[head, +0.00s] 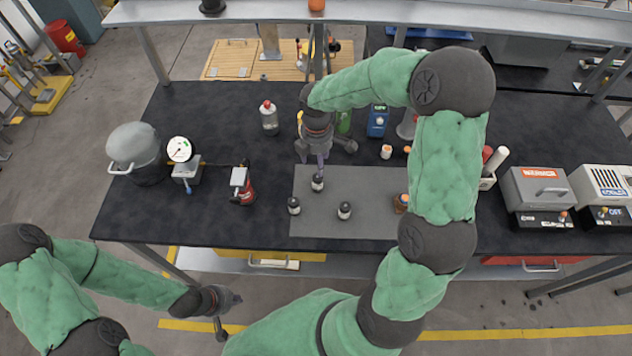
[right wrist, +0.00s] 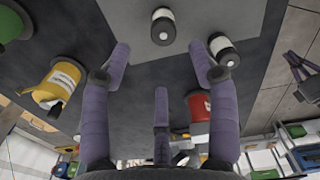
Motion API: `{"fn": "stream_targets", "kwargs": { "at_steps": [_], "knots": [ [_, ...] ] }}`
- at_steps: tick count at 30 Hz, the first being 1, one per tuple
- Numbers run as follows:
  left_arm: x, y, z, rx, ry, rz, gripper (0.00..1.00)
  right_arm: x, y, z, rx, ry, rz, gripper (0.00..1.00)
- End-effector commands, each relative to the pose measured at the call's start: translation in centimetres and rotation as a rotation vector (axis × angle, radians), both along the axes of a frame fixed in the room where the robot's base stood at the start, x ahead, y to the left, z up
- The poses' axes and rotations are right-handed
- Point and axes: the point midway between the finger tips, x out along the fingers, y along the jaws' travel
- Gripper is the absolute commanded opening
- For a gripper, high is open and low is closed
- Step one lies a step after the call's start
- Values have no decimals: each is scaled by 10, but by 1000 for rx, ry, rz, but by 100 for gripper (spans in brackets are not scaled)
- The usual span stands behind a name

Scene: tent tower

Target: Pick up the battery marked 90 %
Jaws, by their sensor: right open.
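Three small white-and-black batteries stand on the grey mat (head: 370,180): a rear one (head: 317,182), a front left one (head: 293,206) and a front right one (head: 344,210). Their markings are too small to read, so I cannot tell which says 90 %. My right gripper (head: 322,160) is open and empty, just behind the rear battery. In the right wrist view its purple fingers (right wrist: 160,60) are spread. One battery (right wrist: 163,27) shows beyond them and another (right wrist: 223,48) beside the right fingertip. My left gripper (head: 230,312) is open and empty, off the table's front edge.
A red canister (head: 245,190), a gauge (head: 180,150) and a pot (head: 135,150) stand left on the black table. A clear bottle (head: 269,118) and blue box (head: 377,121) stand behind. Grey machines (head: 540,188) stand right. The mat's front is clear.

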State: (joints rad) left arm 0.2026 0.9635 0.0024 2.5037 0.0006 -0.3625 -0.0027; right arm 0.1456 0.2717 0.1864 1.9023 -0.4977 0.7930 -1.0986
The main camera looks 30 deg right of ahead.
Motion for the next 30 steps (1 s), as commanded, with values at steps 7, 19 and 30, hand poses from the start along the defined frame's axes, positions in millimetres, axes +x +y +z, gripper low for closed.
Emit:
{"fn": "stream_targets", "kwargs": {
  "at_steps": [7, 19, 30],
  "knots": [
    [0, 0, -5, 0, 0, 0, 0, -1, 0, -30, 0, 1, -1, 60],
    [0, 0, -14, 0, 0, 0, 0, -8, 0, -66, 1, 4, -1, 60],
    [0, 0, -17, 0, 0, 0, 0, -7, 1, -84, 2, -1, -1, 60]
  ]
}}
